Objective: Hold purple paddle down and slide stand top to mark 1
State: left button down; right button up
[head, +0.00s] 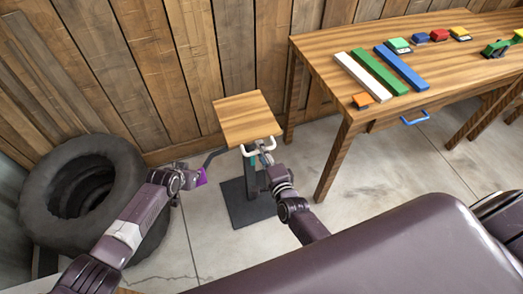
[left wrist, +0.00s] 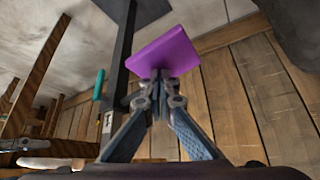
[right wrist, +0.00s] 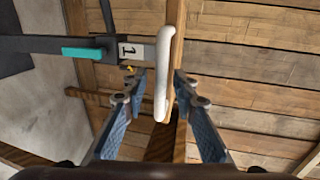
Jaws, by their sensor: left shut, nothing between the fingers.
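The stand has a square wooden top (head: 248,118), a white handle (head: 258,147) at its front edge and a dark post over a black base plate (head: 247,204). The label 1 (right wrist: 131,51) on the post is beside the handle.
A teal band (right wrist: 84,53) is on the post. A wooden table (head: 330,140) with coloured bars (head: 378,70) and small blocks is at the right. Concrete floor is open between stand and table.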

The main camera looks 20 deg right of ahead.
pick_arm(q)
jog(key=shift+s+f, duration=0.1)
pick_arm(e)
jog(key=shift+s, duration=0.1)
jog(key=v, duration=1.2)
